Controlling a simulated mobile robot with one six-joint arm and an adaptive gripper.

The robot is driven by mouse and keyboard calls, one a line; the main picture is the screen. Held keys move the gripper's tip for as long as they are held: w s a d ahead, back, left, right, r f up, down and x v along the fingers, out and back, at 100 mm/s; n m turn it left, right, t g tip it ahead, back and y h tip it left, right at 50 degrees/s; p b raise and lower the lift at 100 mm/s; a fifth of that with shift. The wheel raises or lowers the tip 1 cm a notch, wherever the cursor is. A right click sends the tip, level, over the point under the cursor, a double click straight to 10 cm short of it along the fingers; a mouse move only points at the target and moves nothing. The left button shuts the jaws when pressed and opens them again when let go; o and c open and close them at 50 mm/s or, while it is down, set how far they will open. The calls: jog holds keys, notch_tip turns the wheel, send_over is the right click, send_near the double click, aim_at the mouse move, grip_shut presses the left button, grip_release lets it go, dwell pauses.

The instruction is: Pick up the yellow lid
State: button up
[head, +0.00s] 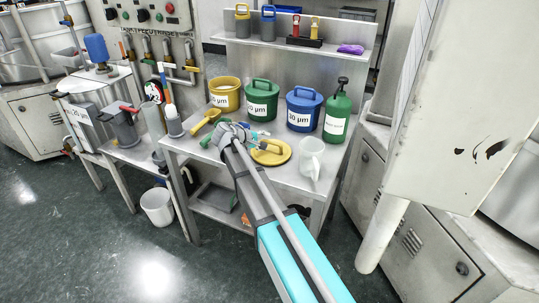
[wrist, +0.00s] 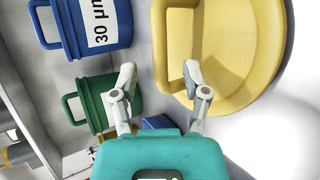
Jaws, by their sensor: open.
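The yellow lid (head: 266,158) is round with a raised bar handle. It lies on the metal table in front of the buckets. In the wrist view the lid (wrist: 240,60) fills the upper right, with its handle loop (wrist: 188,50) toward its left. My gripper (wrist: 160,72) is open, with nothing between its fingers. Its right finger overlaps the lower end of the handle in the picture; I cannot tell whether they touch. In the head view my gripper (head: 236,131) is just left of the lid, and my arm hides part of the table.
A yellow bucket (head: 225,84), a green bucket (head: 262,110) and a blue bucket (head: 303,124) stand behind the lid. A green pump bottle (head: 338,110) and a white jug (head: 312,152) are to the right. A yellow scoop (head: 205,120) lies to the left.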

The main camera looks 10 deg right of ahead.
jog(key=shift+b+x, duration=0.3)
jog(key=shift+x, duration=0.85)
jog(key=shift+a, duration=0.1)
grip_shut()
